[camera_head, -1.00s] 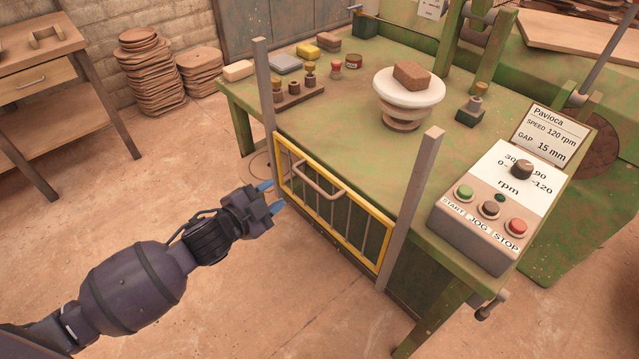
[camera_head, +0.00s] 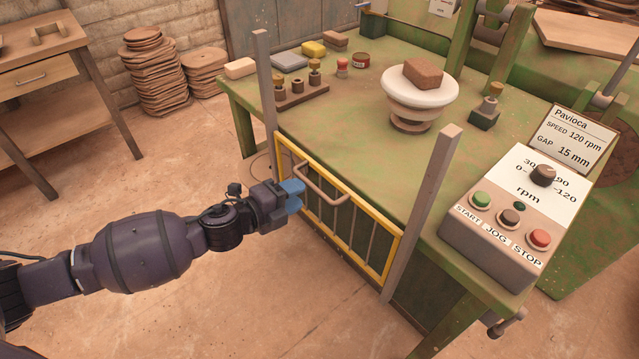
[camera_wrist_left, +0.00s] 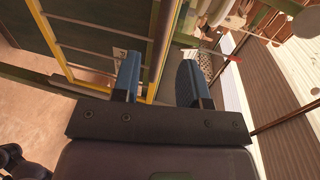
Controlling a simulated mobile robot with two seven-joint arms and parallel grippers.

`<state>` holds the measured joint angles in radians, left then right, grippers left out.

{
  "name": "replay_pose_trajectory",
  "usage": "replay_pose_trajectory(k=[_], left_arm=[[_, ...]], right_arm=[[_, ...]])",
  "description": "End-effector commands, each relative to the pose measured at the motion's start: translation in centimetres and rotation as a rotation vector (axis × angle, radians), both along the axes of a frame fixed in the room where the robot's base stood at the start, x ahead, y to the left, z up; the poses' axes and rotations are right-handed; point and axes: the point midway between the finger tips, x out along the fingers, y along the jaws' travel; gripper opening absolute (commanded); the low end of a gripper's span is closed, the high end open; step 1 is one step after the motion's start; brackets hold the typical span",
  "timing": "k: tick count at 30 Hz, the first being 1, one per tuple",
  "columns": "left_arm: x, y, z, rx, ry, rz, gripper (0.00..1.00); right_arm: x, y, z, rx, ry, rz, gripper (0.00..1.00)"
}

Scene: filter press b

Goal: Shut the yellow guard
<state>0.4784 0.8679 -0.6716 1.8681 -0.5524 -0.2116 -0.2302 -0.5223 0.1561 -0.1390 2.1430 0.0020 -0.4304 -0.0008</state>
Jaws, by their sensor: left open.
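The yellow guard (camera_head: 366,262) is a barred frame with a tan handle (camera_head: 318,188) along its upper part. It sits low between two grey posts at the front of the green table, its top edge near the tabletop level. My left gripper (camera_head: 294,193) is at the guard's upper left, just left of the handle. In the left wrist view the guard (camera_wrist_left: 103,26) lies to the left, beyond the open fingers (camera_wrist_left: 163,80). My right gripper is not in view.
The grey posts (camera_head: 422,210) rise above the guard on both sides. The green table (camera_head: 345,115) holds a white bowl-shaped part (camera_head: 420,88) with a brown block (camera_head: 423,73). A control box (camera_head: 500,225) stands at the right corner. Open floor (camera_head: 230,300) lies in front.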

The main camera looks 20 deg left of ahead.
Motion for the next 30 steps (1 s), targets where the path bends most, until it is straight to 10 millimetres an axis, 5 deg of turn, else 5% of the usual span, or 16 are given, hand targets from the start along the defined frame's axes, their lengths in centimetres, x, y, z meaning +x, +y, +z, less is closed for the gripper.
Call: replay_pose_trajectory(k=[15, 30], left_arm=[[5.3, -3.5, -1.5, -0.001, 0.004, 0.002, 0.4], [6.0, -4.0, -1.5, -0.002, 0.002, 0.002, 0.35]], right_arm=[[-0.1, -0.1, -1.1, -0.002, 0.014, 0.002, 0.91], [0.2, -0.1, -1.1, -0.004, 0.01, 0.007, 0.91]])
